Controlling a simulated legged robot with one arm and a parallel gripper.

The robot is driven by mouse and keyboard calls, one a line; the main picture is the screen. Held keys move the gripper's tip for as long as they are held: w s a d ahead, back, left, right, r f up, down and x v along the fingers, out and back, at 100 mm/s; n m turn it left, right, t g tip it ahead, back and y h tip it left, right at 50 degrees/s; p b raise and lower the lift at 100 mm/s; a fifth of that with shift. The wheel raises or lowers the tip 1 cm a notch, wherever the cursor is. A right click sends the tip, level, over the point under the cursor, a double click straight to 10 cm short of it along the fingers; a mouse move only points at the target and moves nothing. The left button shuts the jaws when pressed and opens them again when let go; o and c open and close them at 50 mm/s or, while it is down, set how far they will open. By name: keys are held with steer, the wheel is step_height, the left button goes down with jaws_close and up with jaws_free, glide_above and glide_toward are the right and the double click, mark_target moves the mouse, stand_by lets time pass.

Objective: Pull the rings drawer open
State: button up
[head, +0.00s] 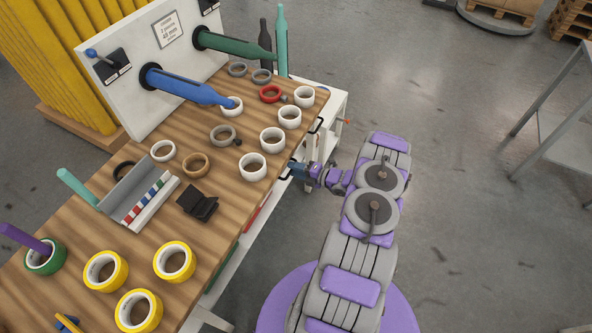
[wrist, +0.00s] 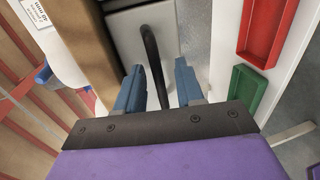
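My gripper (wrist: 162,82) shows in the wrist view as two blue fingers held apart. A gap shows between the handle and the right finger, and the gripper is not closed on the handle. In the head view my gripper (head: 298,168) is at the right side of the bench, just below the tabletop edge. The drawer front is mostly hidden there. No label naming the rings drawer is readable.
The wooden benchtop (head: 215,205) holds white rolls (head: 253,166), yellow rolls (head: 174,262) and a blue spindle (head: 185,87). A red bin (wrist: 267,30) and a green bin (wrist: 248,94) sit to the right in the wrist view. Open floor (head: 450,190) lies right of the bench.

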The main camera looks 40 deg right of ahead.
steer(key=shift+a, duration=0.25)
jaws_close()
steer(key=shift+s, duration=0.1)
